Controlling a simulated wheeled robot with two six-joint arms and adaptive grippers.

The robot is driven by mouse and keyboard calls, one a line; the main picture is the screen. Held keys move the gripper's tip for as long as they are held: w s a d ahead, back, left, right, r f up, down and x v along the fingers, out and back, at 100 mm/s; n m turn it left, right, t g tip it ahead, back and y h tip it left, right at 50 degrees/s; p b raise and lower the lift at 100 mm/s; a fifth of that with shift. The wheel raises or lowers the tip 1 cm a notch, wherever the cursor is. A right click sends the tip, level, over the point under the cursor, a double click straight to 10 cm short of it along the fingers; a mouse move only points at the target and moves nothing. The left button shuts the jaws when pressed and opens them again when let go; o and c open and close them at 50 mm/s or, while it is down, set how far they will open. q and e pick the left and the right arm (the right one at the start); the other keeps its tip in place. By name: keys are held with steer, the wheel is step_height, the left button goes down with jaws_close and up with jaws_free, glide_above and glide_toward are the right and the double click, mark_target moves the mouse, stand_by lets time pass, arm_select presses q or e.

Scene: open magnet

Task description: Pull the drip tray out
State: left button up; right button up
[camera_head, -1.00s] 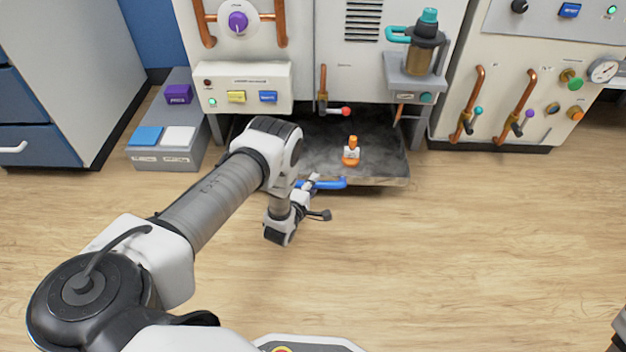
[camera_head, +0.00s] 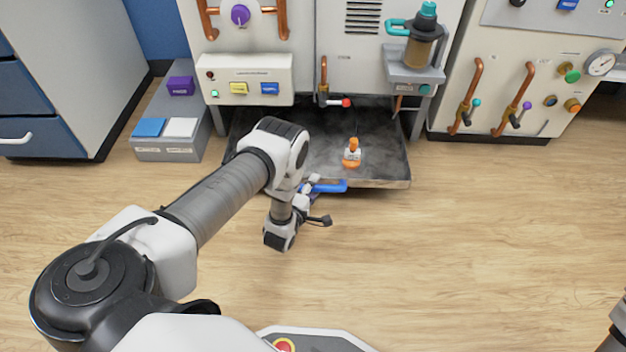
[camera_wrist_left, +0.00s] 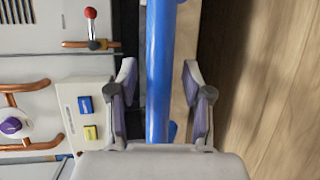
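The drip tray (camera_head: 385,172) is a dark, low tray under the machine, with its front part standing out past the front. Its blue handle (camera_head: 330,187) is at the front edge. My left gripper (camera_head: 308,190) is at the left part of the handle. In the left wrist view the blue handle (camera_wrist_left: 159,40) runs between the two fingers of my left gripper (camera_wrist_left: 160,85), one on each side. Narrow gaps seem to show beside the bar, but the tray follows the gripper, so I take it as shut on the handle. My right gripper is not in view.
An orange and white item (camera_head: 352,154) stands in the tray. A red-tipped valve (camera_head: 346,102) and a shelf with a cup (camera_head: 424,45) are above it. A grey box (camera_head: 170,150) stands left. The wooden floor (camera_head: 450,250) in front is clear.

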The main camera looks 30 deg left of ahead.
arm_select(q)
steer(key=v, duration=1.2)
steer(key=shift+a, duration=0.1)
